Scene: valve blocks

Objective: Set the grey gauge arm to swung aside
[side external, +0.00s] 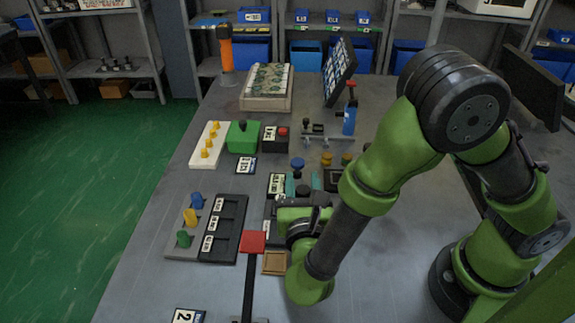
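My gripper (280,216) is at the middle of the table, beside a black tray with labelled slots. My own green and black wrist links cover most of it, and its fingertips cannot be made out. Just behind it stand teal valve blocks (290,186) with a blue round knob (297,164) and yellow knobs (327,159). A grey bar with small knobs (326,138) lies farther back. I cannot tell which part is the grey gauge arm; it may be hidden by my arm.
The black slotted tray (240,218) has blue, yellow and green pegs at its left. A red square plate (253,241) on a dark bar and a small wooden tray (275,263) stand in front. A green box (242,137) is behind.

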